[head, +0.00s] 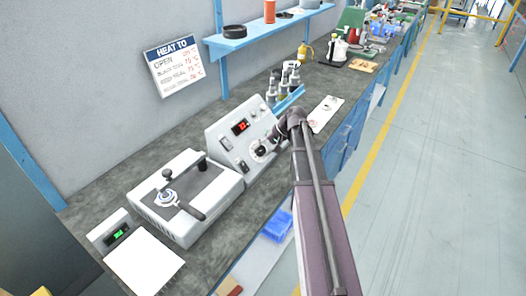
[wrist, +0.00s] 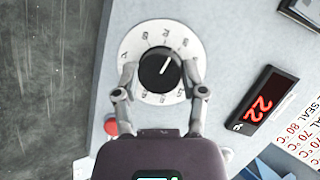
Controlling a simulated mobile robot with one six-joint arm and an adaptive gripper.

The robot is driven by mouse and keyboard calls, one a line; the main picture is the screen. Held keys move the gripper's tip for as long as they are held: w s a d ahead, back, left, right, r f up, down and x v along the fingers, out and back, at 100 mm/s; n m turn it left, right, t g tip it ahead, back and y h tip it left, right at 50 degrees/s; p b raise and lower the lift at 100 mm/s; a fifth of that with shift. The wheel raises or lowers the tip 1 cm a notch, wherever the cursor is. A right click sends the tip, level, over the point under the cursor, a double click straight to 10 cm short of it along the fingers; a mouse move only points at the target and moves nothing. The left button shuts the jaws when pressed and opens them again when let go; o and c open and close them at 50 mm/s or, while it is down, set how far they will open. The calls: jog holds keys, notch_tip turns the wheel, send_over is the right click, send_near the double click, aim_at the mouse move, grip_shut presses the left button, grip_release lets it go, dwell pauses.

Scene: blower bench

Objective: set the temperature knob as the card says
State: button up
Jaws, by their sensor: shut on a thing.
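The black temperature knob (wrist: 160,72) sits on a white numbered dial (wrist: 135,45) on the pale control box (head: 228,128). Its white pointer line slants up and to the right in the wrist view; the dial numbers are too small to read surely. My gripper (wrist: 161,80) has a finger on each side of the knob and is shut on it. In the head view the knob (head: 259,151) is partly hidden by my gripper. The "HEAT TO" card (head: 174,66) hangs on the wall with several lines of red temperatures, mostly unclear. The red display (wrist: 262,104) reads about 22.
A red button (wrist: 111,127) is beside the dial. A grey-topped machine with a lever (head: 185,195) stands left of the control box.

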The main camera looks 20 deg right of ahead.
jog(key=shift+f+m+y+b, duration=0.1)
jog(key=shift+m+y+b, duration=0.3)
jog(key=shift+m, duration=0.7)
jog(key=o, duration=1.1)
jog(key=shift+o, duration=0.2)
